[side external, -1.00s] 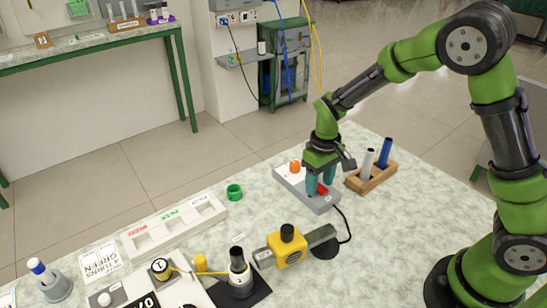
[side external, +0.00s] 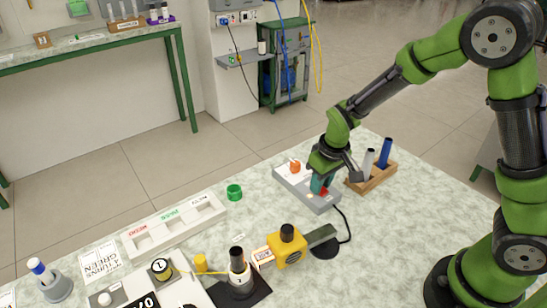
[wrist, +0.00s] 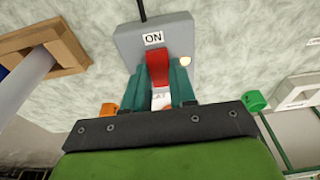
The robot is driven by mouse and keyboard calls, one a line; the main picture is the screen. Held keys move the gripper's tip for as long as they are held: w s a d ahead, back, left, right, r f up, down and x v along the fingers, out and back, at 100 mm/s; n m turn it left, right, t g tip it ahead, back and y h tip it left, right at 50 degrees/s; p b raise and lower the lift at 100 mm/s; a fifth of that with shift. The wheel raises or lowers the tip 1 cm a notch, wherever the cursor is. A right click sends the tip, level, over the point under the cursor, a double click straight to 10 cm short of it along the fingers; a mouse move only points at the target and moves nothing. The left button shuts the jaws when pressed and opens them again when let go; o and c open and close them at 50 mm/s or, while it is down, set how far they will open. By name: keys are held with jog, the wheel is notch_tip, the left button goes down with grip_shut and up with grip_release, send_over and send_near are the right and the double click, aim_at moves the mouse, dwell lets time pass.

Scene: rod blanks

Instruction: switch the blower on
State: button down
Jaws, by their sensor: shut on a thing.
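The grey switch box (side external: 322,203) lies on the table with a red lever (side external: 323,191). In the wrist view, the lever (wrist: 157,68) stands between my teal fingers, on the side toward the ON label (wrist: 153,39). A small lamp (wrist: 186,60) beside it glows. My gripper (side external: 322,184) is shut on the red lever; it also shows in the wrist view (wrist: 162,82). A second label is partly hidden by the fingers. The yellow unit (side external: 288,249), apparently the blower, has a black top and a grey end piece; a label on its left end looks orange.
A wooden rack (side external: 372,181) with a white and a blue rod stands close to the right of my gripper. A black cable curves from the box's front.

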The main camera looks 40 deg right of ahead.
jog(key=shift+s+t, duration=0.1)
jog(key=shift+t, duration=0.4)
jog(key=c, duration=0.9)
grip_release()
jog(key=v, duration=1.7)
jog(key=shift+f, duration=0.1)
